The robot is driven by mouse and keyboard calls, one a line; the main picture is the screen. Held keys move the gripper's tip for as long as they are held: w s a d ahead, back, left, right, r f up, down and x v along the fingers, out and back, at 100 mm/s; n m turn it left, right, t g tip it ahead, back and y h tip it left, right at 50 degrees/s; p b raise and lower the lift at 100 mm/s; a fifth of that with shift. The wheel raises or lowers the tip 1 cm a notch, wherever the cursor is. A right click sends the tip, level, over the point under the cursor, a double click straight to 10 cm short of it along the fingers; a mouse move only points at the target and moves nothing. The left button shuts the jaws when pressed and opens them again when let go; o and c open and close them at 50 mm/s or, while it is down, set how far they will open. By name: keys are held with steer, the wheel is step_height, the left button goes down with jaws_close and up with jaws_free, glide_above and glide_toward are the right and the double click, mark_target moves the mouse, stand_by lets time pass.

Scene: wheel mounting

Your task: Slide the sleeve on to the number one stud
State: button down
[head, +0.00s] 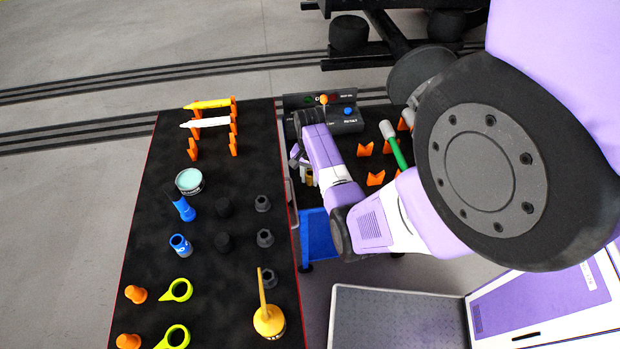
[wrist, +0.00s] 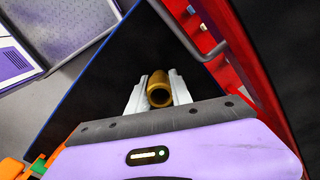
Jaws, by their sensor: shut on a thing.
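The sleeve, a brass-coloured hollow tube (wrist: 160,91), sits between the two silver fingers of my gripper (wrist: 159,96) in the wrist view. The gripper is shut on it, and the sleeve's open round end faces the camera. In the head view my gripper (head: 304,174) hangs beside the right edge of the dark table, and a small gold part of the sleeve (head: 310,178) shows there. My arm covers part of that area. I cannot make out the number one stud in either view.
A control box (head: 345,120) stands behind my gripper. A red cart with a grey handle (wrist: 208,52) is close in the wrist view.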

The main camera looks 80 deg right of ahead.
step_height(320, 180, up, 20)
steer(key=p, duration=0.4)
steer(key=shift+f, duration=0.2)
steer(key=c, duration=1.7)
jaws_free()
jaws_close()
